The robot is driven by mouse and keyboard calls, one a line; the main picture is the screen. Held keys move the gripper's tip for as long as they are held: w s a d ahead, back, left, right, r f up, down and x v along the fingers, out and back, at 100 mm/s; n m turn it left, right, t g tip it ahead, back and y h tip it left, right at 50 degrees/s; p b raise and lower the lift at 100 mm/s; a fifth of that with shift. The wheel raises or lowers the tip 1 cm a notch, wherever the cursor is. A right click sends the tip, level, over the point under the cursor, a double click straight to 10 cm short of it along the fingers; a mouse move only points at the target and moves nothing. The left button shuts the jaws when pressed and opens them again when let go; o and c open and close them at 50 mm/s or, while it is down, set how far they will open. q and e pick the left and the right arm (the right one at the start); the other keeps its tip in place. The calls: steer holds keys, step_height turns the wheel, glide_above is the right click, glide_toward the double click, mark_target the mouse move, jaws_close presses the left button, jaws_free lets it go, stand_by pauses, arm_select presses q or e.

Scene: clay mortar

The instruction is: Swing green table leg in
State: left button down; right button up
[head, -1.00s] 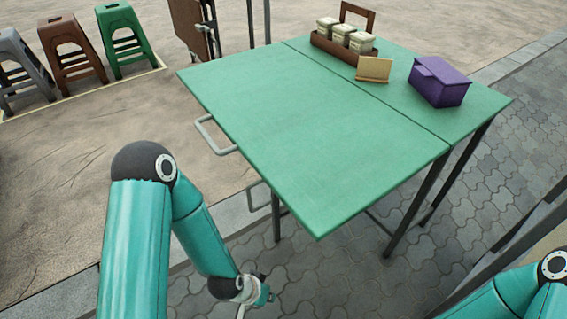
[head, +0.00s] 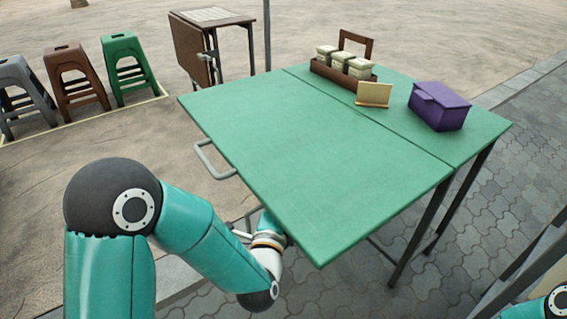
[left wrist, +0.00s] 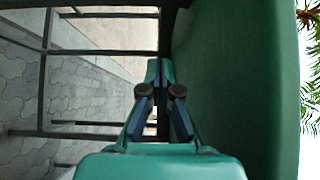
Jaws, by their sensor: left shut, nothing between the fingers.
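The green table (head: 320,150) stands with its large front leaf raised flat. Dark legs (head: 416,225) stand under its right side. My left arm reaches to the leaf's near left edge, and the leaf hides the gripper in the head view. In the left wrist view, my left gripper (left wrist: 161,78) is shut and empty, close beside the leaf's green underside (left wrist: 230,90). Dark frame bars (left wrist: 45,75) cross the left and top of that view; I cannot tell which belongs to the swinging leg. My right gripper is out of view; only part of that arm shows at lower right.
A wooden caddy with jars (head: 345,65), a tan stand (head: 374,94) and a purple box (head: 440,106) sit on the table's back part. A grey handle (head: 212,162) sticks out left. Stools (head: 73,72) and a folding brown table (head: 195,48) stand behind.

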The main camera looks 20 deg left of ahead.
arm_select(q)
steer(key=w+a+p, duration=0.2)
steer(key=w+a, duration=0.2)
steer(key=w, duration=0.7)
steer(key=shift+p, duration=0.4)
steer(key=shift+a+f, duration=0.1)
